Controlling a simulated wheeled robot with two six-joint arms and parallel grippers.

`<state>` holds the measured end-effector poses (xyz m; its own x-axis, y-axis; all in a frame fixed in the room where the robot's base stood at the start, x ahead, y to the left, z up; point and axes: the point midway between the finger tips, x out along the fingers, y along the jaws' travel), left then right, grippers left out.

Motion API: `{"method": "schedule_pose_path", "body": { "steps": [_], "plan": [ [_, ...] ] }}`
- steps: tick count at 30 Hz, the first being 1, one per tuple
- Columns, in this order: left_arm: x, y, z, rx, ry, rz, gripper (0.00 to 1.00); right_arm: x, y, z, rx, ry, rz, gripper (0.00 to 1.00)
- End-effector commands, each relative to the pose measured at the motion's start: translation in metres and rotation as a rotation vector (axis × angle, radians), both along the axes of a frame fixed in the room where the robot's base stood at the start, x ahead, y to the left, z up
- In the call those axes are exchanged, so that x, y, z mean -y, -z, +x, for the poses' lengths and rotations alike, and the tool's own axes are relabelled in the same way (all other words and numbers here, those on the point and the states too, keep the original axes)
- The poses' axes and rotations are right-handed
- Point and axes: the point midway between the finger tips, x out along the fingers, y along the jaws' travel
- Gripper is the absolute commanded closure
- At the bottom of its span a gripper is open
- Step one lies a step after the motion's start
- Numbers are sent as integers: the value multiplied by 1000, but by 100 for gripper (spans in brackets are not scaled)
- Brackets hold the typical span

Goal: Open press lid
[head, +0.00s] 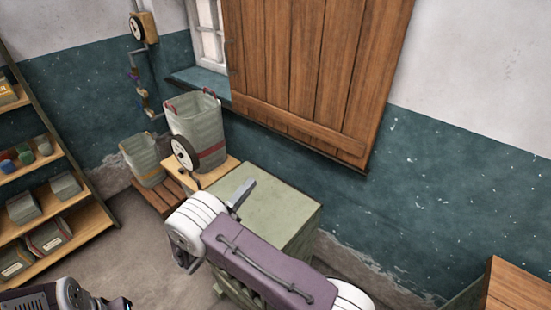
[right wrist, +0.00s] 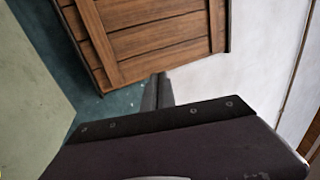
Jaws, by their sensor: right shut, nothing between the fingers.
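A green box-shaped cabinet with a flat, worn top (head: 275,205) stands below the shutter. It is the likeliest press and its top looks closed, but I cannot make out a separate lid or handle. My right gripper (head: 243,191) is shut and empty over the cabinet top's left part; I cannot tell whether it touches. In the right wrist view its shut fingers (right wrist: 160,90) point toward the shutter, with a pale green surface (right wrist: 28,105) at left. My right arm hides the cabinet's front. Part of my left arm shows at the lower left, its gripper out of view.
A tall bin (head: 196,125) with a round dial (head: 184,153) stands left of the cabinet, beside a smaller bin (head: 143,157). Wooden shelves (head: 70,212) line the left. A big wooden shutter (head: 310,70) hangs behind. A wooden-topped unit (head: 520,290) is at the lower right.

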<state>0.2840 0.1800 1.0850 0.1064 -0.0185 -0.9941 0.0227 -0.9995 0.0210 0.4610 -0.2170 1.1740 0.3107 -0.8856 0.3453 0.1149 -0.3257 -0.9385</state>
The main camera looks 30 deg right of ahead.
Motion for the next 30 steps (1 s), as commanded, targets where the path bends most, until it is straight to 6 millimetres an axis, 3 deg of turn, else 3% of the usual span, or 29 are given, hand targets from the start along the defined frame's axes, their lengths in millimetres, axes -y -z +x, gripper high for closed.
{"method": "schedule_pose_path", "body": {
  "steps": [15,21,30],
  "plan": [
    [0,-49,0,0,0,0,100,96,-41,31,0,6,2,100],
    [0,-56,0,0,0,0,100,112,-45,38,0,3,2,100],
    [0,-55,0,0,0,0,100,114,-44,39,0,3,2,100]
  ]
}}
